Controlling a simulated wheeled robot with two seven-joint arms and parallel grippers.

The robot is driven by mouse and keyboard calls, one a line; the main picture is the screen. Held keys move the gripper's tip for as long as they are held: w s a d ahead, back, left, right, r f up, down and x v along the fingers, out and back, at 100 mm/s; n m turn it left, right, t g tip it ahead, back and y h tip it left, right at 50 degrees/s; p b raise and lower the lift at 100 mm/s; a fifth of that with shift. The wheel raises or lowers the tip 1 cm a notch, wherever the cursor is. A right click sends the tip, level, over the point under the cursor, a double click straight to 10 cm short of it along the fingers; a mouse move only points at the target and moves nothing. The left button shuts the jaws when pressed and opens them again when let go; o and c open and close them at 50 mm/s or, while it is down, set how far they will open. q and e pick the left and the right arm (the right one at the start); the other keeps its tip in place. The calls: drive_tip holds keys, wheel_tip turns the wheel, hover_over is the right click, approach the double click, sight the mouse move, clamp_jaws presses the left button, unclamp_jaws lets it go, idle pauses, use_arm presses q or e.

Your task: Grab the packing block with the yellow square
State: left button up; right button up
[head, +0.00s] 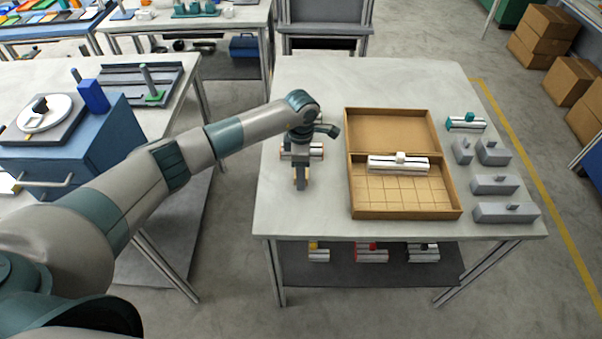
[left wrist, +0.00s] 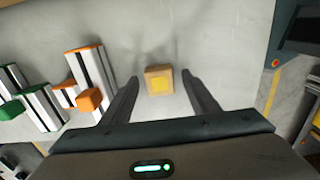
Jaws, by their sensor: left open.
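The packing block (left wrist: 158,80) is a small tan cube with a yellow square on its top face. In the left wrist view it sits on the pale table between the fingers of my left gripper (left wrist: 160,74), with clear gaps on both sides. In the head view my left gripper (head: 300,183) points down low over the left part of the table (head: 375,77). The block is mostly hidden there behind the gripper, with only a little tan showing. My left gripper is open and holds nothing. My right gripper is out of view.
White pieces with orange ends (left wrist: 90,75) and green ends (left wrist: 40,105) lie left of the gripper in the wrist view. An open cardboard box (head: 405,211) holding a white piece stands to the right. Several grey blocks (head: 505,212) line the table's right side.

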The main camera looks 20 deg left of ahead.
use_arm(q)
drive_tip(key=shift+f, duration=0.2)
idle(0.3)
clamp_jaws()
drive_tip(key=shift+w+r, duration=0.1)
